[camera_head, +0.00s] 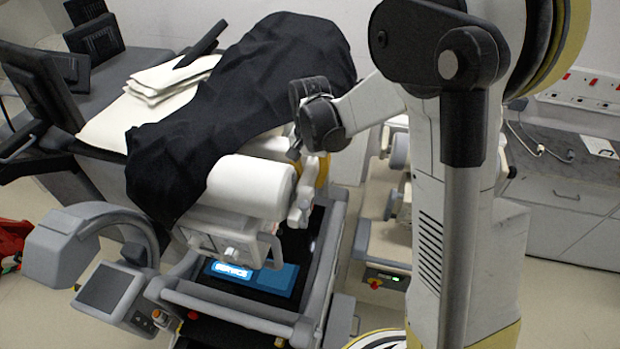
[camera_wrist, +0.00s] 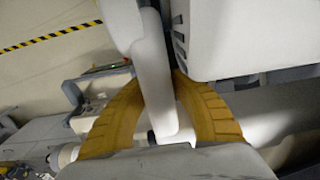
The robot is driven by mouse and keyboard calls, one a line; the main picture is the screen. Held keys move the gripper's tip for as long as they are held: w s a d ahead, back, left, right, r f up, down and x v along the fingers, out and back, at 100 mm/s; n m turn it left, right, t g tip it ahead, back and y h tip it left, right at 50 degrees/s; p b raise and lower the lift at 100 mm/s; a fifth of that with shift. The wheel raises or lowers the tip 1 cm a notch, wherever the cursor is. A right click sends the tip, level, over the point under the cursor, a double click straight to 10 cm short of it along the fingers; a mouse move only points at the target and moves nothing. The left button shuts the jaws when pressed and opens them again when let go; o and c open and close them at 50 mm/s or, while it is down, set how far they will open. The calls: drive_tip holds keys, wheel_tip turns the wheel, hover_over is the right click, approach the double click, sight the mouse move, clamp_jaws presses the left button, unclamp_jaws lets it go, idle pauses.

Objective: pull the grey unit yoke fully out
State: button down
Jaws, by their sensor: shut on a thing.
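My gripper (camera_head: 318,172) is at the right side of the covered cart, below the black cover. Its yellow fingers also show in the wrist view (camera_wrist: 166,85), closed around a pale grey bar. I take this bar for the grey unit yoke (camera_wrist: 150,65); it runs from the top of that view down between the fingers. In the head view the yoke (camera_head: 300,205) shows as a pale upright piece just below the fingers, beside the white roll-shaped end of the unit (camera_head: 250,187). The exact finger contact is partly hidden by my wrist.
The black cover (camera_head: 235,100) drapes over the unit. A grey cart frame (camera_head: 225,310) and blue-lit panel (camera_head: 255,275) lie below. A grey curved arm with a screen (camera_head: 110,290) stands at left.

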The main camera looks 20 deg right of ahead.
drive_tip(key=s+a+b, duration=0.1)
drive_tip(key=s+a, duration=0.7)
drive_tip(key=s, duration=0.4)
drive_tip(key=s+a+b, duration=0.2)
drive_tip(key=s+a, duration=0.6)
drive_tip(key=s, duration=0.4)
drive_tip(key=shift+s+a, duration=0.35)
drive_tip(key=c, duration=1.1)
unclamp_jaws()
drive_tip(key=shift+d, duration=0.15)
wheel_tip(320, 180, up, 12)
